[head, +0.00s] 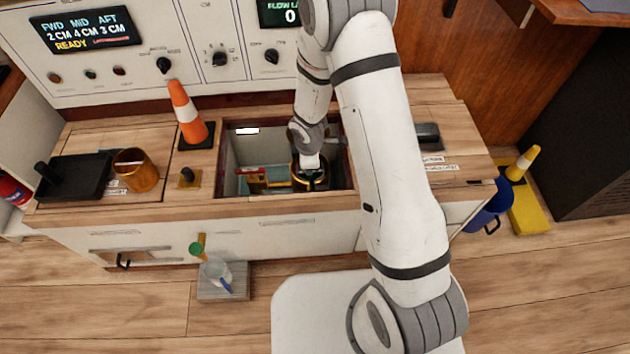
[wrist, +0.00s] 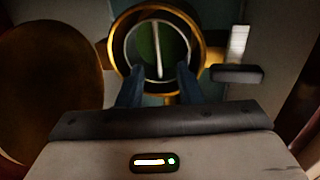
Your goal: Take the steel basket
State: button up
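The steel basket (wrist: 133,48) shows in the wrist view as a thin pale round rim with a thin pale bar across it and dark green inside. It sits within a round brass housing (wrist: 116,45). My gripper (wrist: 160,72) reaches down over the near side of the housing. Its two dark fingers are apart, with the bar between and beyond their tips. The basket's depth is hidden.
The hatch (head: 230,180) has close walls on all sides. A large brass disc (wrist: 50,85) stands left in the wrist view. On the counter are an orange cone (head: 187,112), a copper cup (head: 136,170) and a black tray (head: 75,178).

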jog(key=f+b, duration=0.1)
jog(key=f, duration=0.1)
jog(key=w+f+b, duration=0.1)
jog(key=f+b, duration=0.1)
jog(key=f, duration=0.1)
jog(key=shift+w, duration=0.15)
jog(key=shift+r, duration=0.15)
jog(key=shift+c, duration=0.2)
grip_shut()
dwell(0.9)
